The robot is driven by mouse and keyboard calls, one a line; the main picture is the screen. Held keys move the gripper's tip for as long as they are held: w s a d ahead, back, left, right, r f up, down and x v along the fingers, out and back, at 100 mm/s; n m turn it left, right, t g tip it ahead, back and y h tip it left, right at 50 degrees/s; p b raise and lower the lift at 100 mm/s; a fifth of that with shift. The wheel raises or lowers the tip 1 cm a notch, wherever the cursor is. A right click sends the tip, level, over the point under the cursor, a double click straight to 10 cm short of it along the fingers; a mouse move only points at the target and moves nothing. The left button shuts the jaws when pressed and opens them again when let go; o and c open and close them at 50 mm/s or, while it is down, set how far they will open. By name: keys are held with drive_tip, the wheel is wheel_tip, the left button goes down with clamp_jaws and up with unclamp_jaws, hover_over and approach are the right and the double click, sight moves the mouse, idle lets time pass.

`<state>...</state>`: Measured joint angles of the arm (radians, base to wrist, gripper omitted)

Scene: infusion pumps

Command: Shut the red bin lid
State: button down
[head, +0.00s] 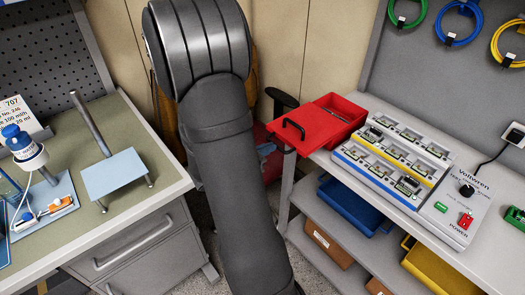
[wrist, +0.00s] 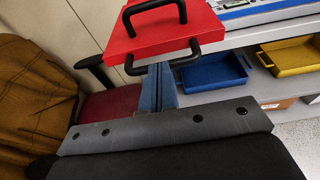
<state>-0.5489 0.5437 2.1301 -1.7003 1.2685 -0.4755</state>
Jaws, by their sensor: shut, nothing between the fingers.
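The red bin (head: 353,109) stands at the left end of the right-hand bench. Its red lid (head: 306,128) is drawn out to the left, past the bench edge, and the right part of the bin is open. A black handle (head: 293,129) stands on the lid's outer end. In the wrist view the lid (wrist: 165,34) is ahead, with a black handle on top and another at its near edge (wrist: 170,56). My gripper (wrist: 159,70) has its blue fingers together and empty, close to the near handle. I cannot tell if they touch.
A white charging station (head: 410,165) stands right of the bin. Blue (head: 350,207) and yellow (head: 440,270) trays sit on the shelf below. A chair with a red seat (wrist: 107,108) and brown jacket (wrist: 35,90) is left of the bench. Another workbench (head: 140,195) is at left.

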sight(296, 132)
drive_tip(key=r+x, duration=0.1)
drive_tip(key=x, duration=0.7)
drive_tip(key=r+x, duration=0.1)
drive_tip(key=x, duration=0.3)
drive_tip(key=shift+w+d+r, duration=0.15)
drive_tip(key=shift+d+r, duration=0.1)
drive_tip(key=shift+d, duration=0.15)
drive_tip(key=shift+w+d+r, duration=0.1)
drive_tip(key=shift+w+d, duration=0.2)
drive_tip(key=shift+w, duration=0.1)
drive_tip(key=shift+d+r, duration=0.1)
drive_tip(key=v, duration=1.4)
drive_tip(key=shift+a, duration=0.25)
drive_tip(key=shift+s, duration=0.1)
drive_tip(key=x, duration=1.4)
drive_tip(key=v, duration=1.4)
